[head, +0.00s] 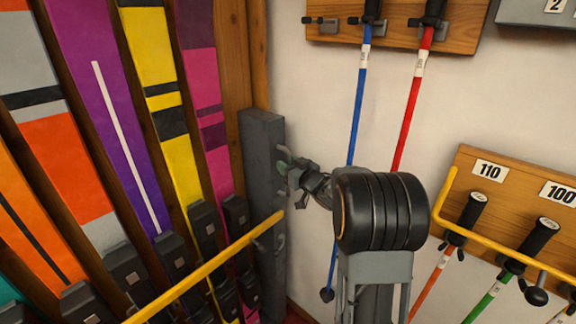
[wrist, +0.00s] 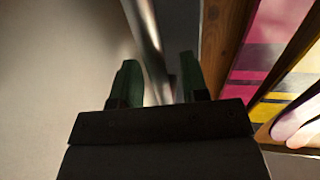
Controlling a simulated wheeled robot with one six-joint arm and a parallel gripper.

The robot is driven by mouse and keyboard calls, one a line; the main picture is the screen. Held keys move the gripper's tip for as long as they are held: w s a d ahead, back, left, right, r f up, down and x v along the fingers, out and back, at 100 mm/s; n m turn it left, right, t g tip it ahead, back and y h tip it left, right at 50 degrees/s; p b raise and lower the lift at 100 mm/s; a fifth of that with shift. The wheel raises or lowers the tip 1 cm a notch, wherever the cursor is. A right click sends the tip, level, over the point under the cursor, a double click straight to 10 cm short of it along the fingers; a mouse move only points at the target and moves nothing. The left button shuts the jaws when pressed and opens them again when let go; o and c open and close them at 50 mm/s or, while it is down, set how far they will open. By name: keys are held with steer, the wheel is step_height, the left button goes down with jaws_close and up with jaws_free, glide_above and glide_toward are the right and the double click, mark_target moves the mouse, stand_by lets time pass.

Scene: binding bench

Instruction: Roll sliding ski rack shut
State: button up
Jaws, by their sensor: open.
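The sliding ski rack (head: 238,60) fills the left of the head view, with several upright skis in it. A dark grey post (head: 262,190) stands at its right edge. Metal handle parts show on the post's right side, one low down (head: 281,242). My gripper (head: 284,166) is at the upper part of the handle, its fingertips small and partly hidden. In the wrist view, my gripper (wrist: 160,82) is open, with a green finger on each side. A shiny metal bar (wrist: 146,40) runs between the fingers; I cannot tell whether either touches it.
A yellow rail (head: 205,268) crosses in front of the skis, and another (head: 500,245) runs at the right. Ski poles hang from wooden boards (head: 462,35) on the pale wall. A lower board (head: 490,190) carries number labels.

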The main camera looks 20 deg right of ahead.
jaws_close()
stand_by(0.3)
steer(key=shift+a, duration=0.1)
